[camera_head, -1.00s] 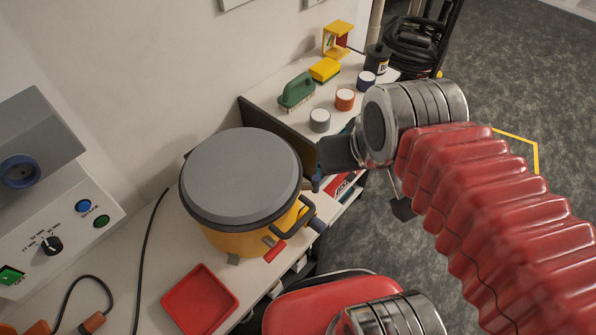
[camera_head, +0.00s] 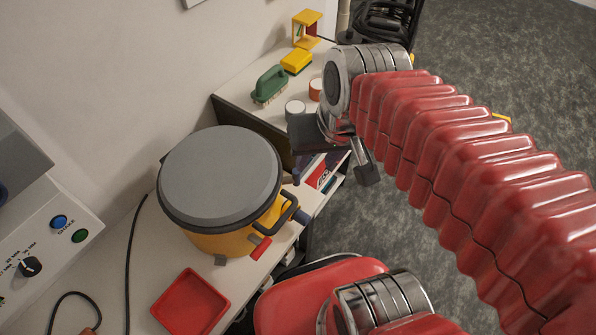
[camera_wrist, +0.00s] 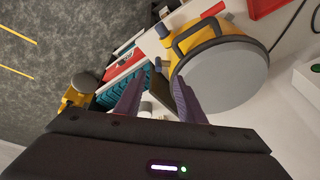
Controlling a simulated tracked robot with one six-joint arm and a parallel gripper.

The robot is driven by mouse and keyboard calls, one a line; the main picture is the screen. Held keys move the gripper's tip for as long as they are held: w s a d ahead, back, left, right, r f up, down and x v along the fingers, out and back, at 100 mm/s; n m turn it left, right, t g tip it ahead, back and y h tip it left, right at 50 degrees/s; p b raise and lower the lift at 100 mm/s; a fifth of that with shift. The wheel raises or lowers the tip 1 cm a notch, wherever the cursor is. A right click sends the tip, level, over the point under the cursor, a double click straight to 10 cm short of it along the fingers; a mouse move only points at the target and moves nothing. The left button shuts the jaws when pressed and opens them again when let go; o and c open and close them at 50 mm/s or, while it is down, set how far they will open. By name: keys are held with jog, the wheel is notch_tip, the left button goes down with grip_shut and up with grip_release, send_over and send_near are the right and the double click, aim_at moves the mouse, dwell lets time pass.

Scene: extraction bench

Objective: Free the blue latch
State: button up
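A yellow pot (camera_head: 228,243) with a grey lid (camera_head: 220,175) stands on the bench. A small blue piece, which looks like the blue latch (camera_head: 296,176), sits at its right side. In the wrist view a small blue-grey part (camera_wrist: 158,63) by the pot's rim appears to be the same piece. My gripper (camera_wrist: 157,84) is open and empty. Its two purple fingers point at the pot's edge, with that small part between and just beyond their tips. Contact cannot be told. In the head view my gripper is over the pot's right side, its fingers mostly hidden.
A red tray (camera_head: 190,303) lies in front. A green brush (camera_head: 269,86), a yellow sponge (camera_head: 297,61) and small jars stand behind. Open floor lies right.

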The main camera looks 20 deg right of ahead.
notch_tip(320, 180, down, 6)
jog(key=d+m+g+y, duration=0.1)
jog(key=m+g+y, duration=0.2)
jog(key=m+g, duration=0.1)
jog(key=m+t+y, duration=0.6)
jog(key=m+y, duration=0.7)
jog(key=m, duration=0.3)
send_near(296, 173)
jog(key=d+f, duration=0.2)
jog(key=d, duration=0.2)
jog(key=shift+s+a+r, duration=0.1)
jog(key=shift+s+r, duration=0.05)
jog(key=shift+s, duration=0.2)
jog(key=x, duration=1.3)
jog(key=shift+w+a+r, duration=0.2)
jog(key=shift+a+r, duration=0.05)
jog(key=shift+a, duration=0.15)
jog(key=shift+c, duration=0.4)
